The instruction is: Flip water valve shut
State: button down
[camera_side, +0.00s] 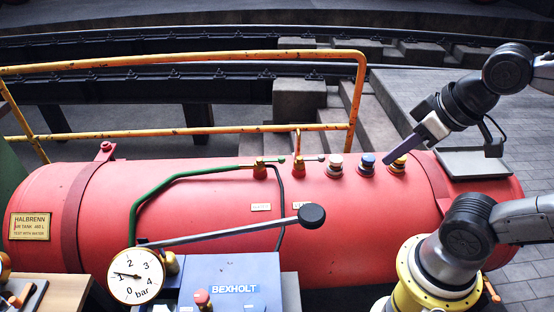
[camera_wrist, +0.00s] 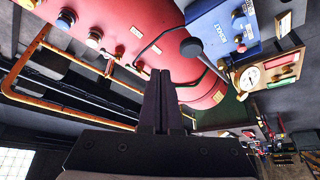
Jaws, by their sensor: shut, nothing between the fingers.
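Two small brass valves stand on top of the red tank (camera_side: 225,220) in the side view. The left valve (camera_side: 260,171) has a thin greenish handle and meets a green pipe. The right valve (camera_side: 299,166) has a thin handle lying to the right and meets a black hose. Small plates lie below them, a left plate (camera_side: 261,207) and a right plate (camera_side: 302,205); their lettering is too small to read, so I cannot tell which valve is water. My gripper (camera_side: 388,168) is shut and empty, right of both valves, by the coloured caps. Its shut fingers show in the wrist view (camera_wrist: 158,80).
A long lever with a black knob (camera_side: 311,216) crosses in front. A yellow rail (camera_side: 200,133) runs behind. A pressure gauge (camera_side: 136,276) and blue box (camera_side: 232,280) stand in front.

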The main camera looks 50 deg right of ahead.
jog(key=w+r+m+t, duration=0.2)
jog(key=w+r, duration=0.4)
jog(key=w+d+r+m+h, duration=0.1)
jog(key=w+d, duration=0.2)
jog(key=w, duration=0.9)
jog(key=w+d+r+m+h, duration=0.1)
jog(key=w+d+m, duration=0.15)
jog(key=w, duration=0.95)
jog(key=w+d+f+g, duration=0.1)
jog(key=w+d+f, duration=0.2)
jog(key=w+f, duration=0.35)
jog(key=w+d+f+g, duration=0.1)
jog(key=w+d+f, duration=0.3)
jog(key=w+f, duration=0.25)
jog(key=d+f+g, duration=0.1)
jog(key=d+f, duration=0.1)
jog(key=f, duration=0.7)
jog(key=d+f+m+g, duration=0.1)
jog(key=d+f, duration=0.1)
jog(key=f, duration=0.8)
jog(key=shift+d+g, duration=0.25)
jog(key=shift+g, duration=0.05)
jog(key=shift+f, duration=0.1)
